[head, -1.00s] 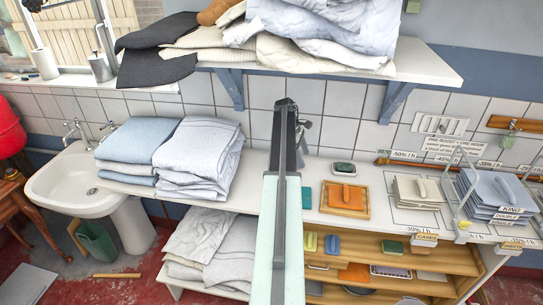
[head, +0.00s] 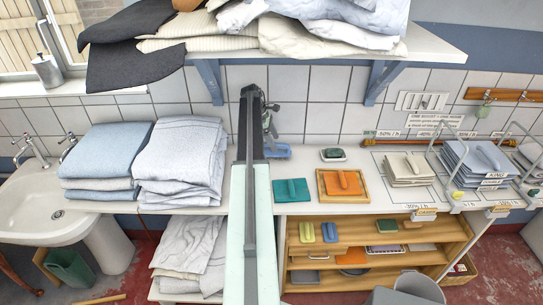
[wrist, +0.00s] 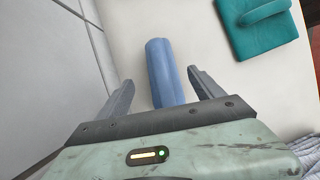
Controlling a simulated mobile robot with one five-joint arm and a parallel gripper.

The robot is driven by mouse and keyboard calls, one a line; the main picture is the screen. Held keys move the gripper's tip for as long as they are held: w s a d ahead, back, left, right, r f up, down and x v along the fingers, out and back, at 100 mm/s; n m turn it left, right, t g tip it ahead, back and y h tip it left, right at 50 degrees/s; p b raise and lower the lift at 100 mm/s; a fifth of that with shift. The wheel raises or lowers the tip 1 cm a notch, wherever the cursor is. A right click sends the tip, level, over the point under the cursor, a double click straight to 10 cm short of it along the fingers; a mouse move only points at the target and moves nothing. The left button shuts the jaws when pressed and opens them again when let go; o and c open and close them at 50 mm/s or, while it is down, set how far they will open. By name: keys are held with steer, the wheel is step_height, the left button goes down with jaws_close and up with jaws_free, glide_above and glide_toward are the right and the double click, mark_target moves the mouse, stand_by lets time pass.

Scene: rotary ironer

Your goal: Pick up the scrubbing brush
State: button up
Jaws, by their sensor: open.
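A long blue block (wrist: 165,75), which looks like the scrubbing brush, lies on the white worktop; no bristles show. In the wrist view it extends between the two fingers of my gripper (wrist: 158,80), with a gap on both sides. My gripper is open and holds nothing. In the head view the blue block (head: 280,151) lies near the tiled wall, partly hidden by my arm and gripper (head: 270,132). How high the fingers are above the worktop is hard to tell.
A teal pad with a handle (head: 292,190) lies in front of the block. A green-topped piece (head: 333,154) and an orange one on a wooden tray (head: 343,184) lie to the right. Folded linen (head: 182,165) stands left. A loaded wall shelf (head: 430,50) overhangs.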

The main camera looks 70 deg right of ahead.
steer(key=shift+f, duration=0.15)
steer(key=b+x, duration=0.4)
steer(key=shift+w+a+f, duration=0.2)
steer(key=shift+a+f, duration=0.05)
steer(key=shift+f, duration=0.25)
steer(key=shift+s+f+b, duration=0.2)
steer(key=shift+f+b, duration=0.1)
steer(key=shift+b, duration=0.25)
steer(key=shift+d+r, duration=0.1)
steer(key=shift+r, duration=0.1)
steer(key=c, duration=1.6)
steer(key=shift+o, duration=0.2)
steer(key=shift+r+p, duration=0.15)
steer(key=shift+p, duration=0.2)
